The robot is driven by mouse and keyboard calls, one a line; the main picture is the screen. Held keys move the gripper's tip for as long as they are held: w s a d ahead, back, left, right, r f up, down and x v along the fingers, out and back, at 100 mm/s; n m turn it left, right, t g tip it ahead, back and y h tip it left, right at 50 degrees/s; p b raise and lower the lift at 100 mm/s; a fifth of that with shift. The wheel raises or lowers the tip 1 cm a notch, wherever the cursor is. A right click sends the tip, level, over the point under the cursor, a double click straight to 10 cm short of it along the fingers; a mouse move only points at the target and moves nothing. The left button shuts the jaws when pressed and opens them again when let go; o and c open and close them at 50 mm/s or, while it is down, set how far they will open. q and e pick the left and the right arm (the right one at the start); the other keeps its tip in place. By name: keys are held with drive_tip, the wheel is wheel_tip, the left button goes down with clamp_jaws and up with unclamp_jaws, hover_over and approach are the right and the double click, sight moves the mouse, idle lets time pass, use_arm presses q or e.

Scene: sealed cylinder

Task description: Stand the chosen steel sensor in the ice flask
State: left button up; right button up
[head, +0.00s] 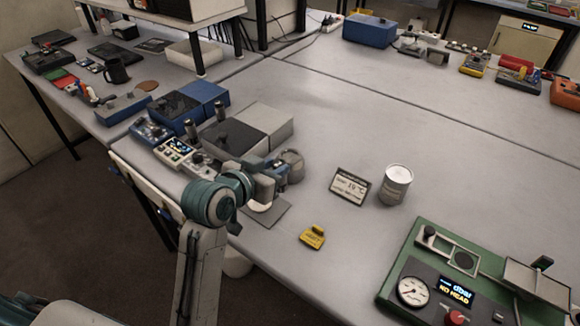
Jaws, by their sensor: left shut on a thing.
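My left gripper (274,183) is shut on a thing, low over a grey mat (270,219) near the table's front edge. The gripper and wrist hide most of what it holds, so I cannot tell what it is. A pale round piece shows below the gripper. A grey round vessel (291,160) stands just behind the gripper. A light grey cylinder with a label and a pale top (395,187) stands upright to the right, apart from the gripper. I cannot tell which one is the ice flask. Two dark upright posts (221,114) show at the instruments on the left. My right gripper is not in view.
A small sign reading about 10 °C (350,187) stands beside the labelled cylinder. A yellow tag (313,237) lies in front. A green panel (433,239) with a gauge and a "NO HEAD" display is at the right front. The table behind the cylinder is clear.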

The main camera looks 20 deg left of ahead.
use_arm(q)
drive_tip(key=shift+w+a+f+m+g+h+p, duration=0.25)
drive_tip(key=shift+w+f+m+h+p, duration=0.45)
drive_tip(key=shift+w, duration=1.3)
drive_tip(key=shift+w+a+f+m+g+h+p, duration=0.15)
drive_tip(key=shift+w+a+m+g+h+p, duration=0.25)
drive_tip(key=shift+w+p, duration=1.1)
drive_tip(key=shift+w+a+f+m+g+h+p, duration=0.15)
drive_tip(key=shift+w+f+m+h+p, duration=0.35)
drive_tip(key=shift+w, duration=2)
drive_tip(key=shift+f, duration=0.15)
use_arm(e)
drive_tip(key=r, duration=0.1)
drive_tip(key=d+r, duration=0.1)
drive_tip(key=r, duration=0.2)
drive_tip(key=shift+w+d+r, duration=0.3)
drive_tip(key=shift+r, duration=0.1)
use_arm(q)
drive_tip(key=shift+f, duration=0.1)
drive_tip(key=shift+f+b, duration=0.15)
drive_tip(key=shift+b, duration=0.2)
drive_tip(key=o, duration=1)
drive_tip(key=shift+o, duration=0.3)
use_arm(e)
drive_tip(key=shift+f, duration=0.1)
use_arm(q)
drive_tip(key=shift+r, duration=0.2)
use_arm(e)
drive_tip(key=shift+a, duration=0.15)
